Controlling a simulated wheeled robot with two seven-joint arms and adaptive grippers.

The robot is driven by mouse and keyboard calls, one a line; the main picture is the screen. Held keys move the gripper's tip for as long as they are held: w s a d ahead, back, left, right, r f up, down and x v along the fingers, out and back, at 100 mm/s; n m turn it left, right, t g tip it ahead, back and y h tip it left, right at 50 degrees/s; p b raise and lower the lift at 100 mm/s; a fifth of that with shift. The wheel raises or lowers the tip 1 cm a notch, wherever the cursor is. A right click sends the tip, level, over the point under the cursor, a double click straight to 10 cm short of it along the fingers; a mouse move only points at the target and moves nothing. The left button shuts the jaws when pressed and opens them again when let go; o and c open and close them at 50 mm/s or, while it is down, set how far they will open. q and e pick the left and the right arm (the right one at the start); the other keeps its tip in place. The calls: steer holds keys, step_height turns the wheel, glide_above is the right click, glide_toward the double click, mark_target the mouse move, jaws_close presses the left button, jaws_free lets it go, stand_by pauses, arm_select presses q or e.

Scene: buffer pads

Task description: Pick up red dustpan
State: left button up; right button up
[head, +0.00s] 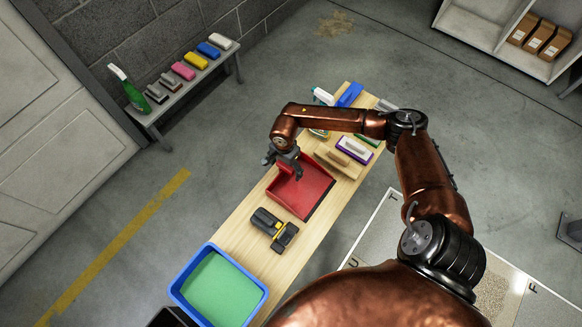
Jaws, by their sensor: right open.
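The red dustpan (308,194) lies on the long wooden table, in the middle of the head view, with a dark front edge at its lower right. My right gripper (284,167) is open, over the upper left end of the dustpan, and hides part of it. The gap between the fingers and the dustpan is hard to judge, and nothing shows between them. My left gripper is not in view.
On the wooden table (233,231), a black-and-yellow tool (274,229) and a blue tray with a green inside (262,300) lie nearer. Brushes (353,150) and bottles stand beyond the dustpan. A grey side bench (165,107) holds coloured pads and a green spray bottle (130,90).

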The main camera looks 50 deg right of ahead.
steer(key=shift+c, duration=0.6)
steer(key=c, duration=1.9)
